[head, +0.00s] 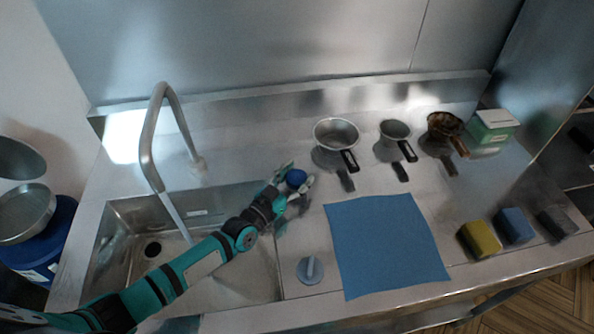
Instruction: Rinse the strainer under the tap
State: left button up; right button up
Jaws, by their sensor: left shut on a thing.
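Three handled round vessels stand at the back of the counter: a wide silver one (336,132), a smaller grey one (395,129) and a brown-stained one (445,124). I cannot tell for sure which is the strainer. My right gripper is not in view.
A blue cloth (385,245) lies right of the sink, with a grey round knob (310,270) beside it. Yellow (480,240), blue (514,226) and dark (557,224) blocks line the right front. A green-white box (493,126) stands at the back right.

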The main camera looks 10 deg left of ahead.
pick_arm(q)
jog(key=shift+r, duration=0.1)
jog(key=o, duration=1.2)
jog(key=v, duration=1.2)
